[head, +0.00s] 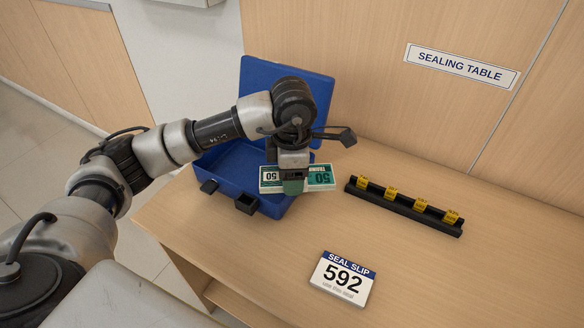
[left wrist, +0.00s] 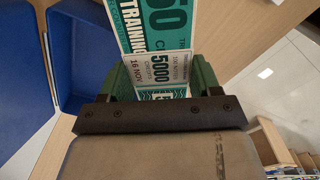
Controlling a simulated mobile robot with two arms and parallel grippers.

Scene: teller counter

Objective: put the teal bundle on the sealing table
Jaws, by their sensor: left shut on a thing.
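The teal bundle (head: 321,178), printed with 50 and TRAINING and wrapped with a white band, is in the grip of my left gripper (head: 293,185). In the left wrist view the bundle (left wrist: 166,30) sits between the green fingers (left wrist: 163,82), which are shut on it. In the head view it overlaps the right side of the open blue case; its exact height is hard to tell. The sealing table (head: 430,285) is the light wood top below the SEALING TABLE sign (head: 461,65). My right gripper is not in view.
The open blue case (head: 222,172) stands on the table's left, lid up at the back; it also shows in the left wrist view (left wrist: 85,60). A black rack (head: 405,207) with several yellow tags is on the right. A SEAL SLIP card 592 (head: 342,280) lies in front. Bare wood surrounds these.

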